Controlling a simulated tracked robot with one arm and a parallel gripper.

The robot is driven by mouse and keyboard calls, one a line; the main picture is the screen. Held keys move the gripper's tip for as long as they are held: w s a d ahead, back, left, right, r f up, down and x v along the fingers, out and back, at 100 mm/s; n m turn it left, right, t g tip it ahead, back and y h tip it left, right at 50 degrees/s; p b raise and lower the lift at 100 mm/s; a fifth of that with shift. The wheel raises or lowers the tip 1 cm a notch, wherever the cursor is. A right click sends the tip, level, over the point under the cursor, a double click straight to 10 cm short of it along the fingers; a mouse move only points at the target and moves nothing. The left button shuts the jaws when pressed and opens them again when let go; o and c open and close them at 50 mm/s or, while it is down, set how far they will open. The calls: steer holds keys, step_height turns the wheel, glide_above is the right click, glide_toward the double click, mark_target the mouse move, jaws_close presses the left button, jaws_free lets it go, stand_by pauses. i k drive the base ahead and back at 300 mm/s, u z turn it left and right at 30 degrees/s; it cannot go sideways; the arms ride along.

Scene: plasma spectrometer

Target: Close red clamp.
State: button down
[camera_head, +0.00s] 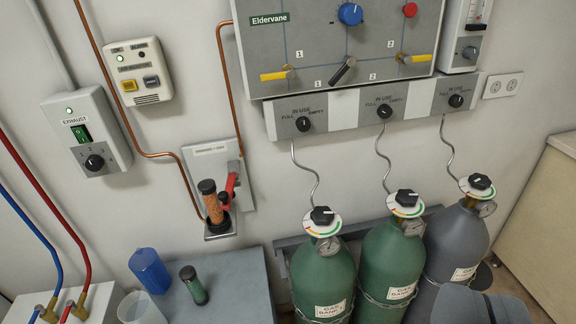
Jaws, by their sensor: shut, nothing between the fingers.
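The red clamp (229,186) is a small red lever on a pale wall plate (238,160), left of centre. It stands roughly upright, just right of a clear tube (212,203) with orange filling and a dark cap. I cannot tell from this view whether the clamp is open. My gripper (480,303) shows as a dark grey shape at the bottom right edge, in front of the grey cylinder. It is shut and empty, far to the right of the clamp, and its fingertips are not clear.
Green gas cylinders (322,275) and a grey one (456,245) stand at right. Copper pipes (125,118) run along the wall.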

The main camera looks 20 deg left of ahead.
mark_target(226, 196)
steer(key=u, duration=0.1)
steer(key=i, duration=1.05)
steer(key=u, duration=0.4)
